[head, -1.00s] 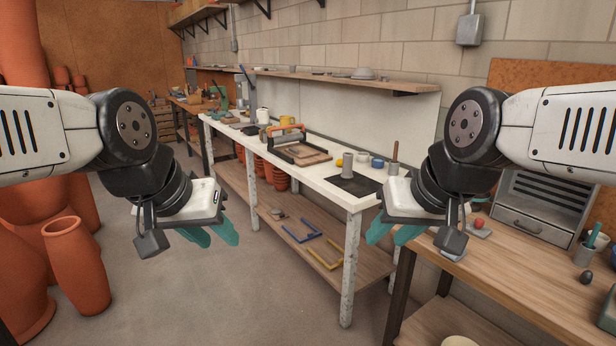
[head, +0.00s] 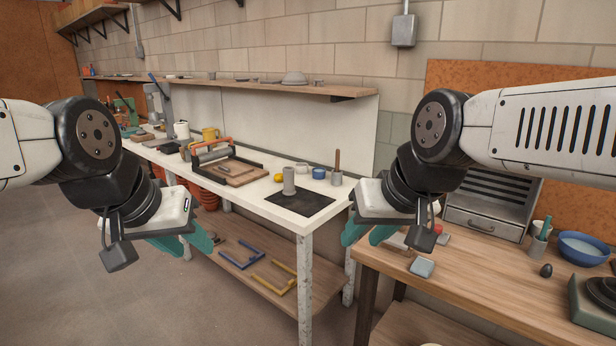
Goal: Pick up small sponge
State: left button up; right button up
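A small yellow lump (head: 279,178) lies on the white table (head: 262,207) beside a grey cylinder; it may be the small sponge, but it is too small to tell. A pale blue-grey block (head: 422,267) lies on the wooden bench (head: 465,285) at the right and could also be a sponge. My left gripper (head: 185,243) has teal fingers apart and empty, in front of the white table. My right gripper (head: 370,236) also has its fingers apart and empty. In the picture it lies between the yellow lump and the block, and its arm hides part of the bench.
The grey cylinder (head: 289,182) stands on a black mat (head: 305,203). A blue cup (head: 319,173) and a tool holder (head: 336,178) stand behind. A blue bowl (head: 583,248), a dark egg-shaped thing (head: 546,270) and a drawer cabinet (head: 487,226) crowd the bench's right. Floor at left is clear.

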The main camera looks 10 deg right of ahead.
aim_at(278, 177)
jog(key=i+j+z, duration=0.1)
jog(key=i+j, duration=0.4)
jog(key=i, duration=0.35)
jog(key=i+j+z, duration=0.15)
jog(key=i+j, duration=0.45)
jog(key=i, duration=0.2)
jog(key=i+j+z, duration=0.1)
jog(key=i+j, duration=0.6)
jog(key=i, duration=0.1)
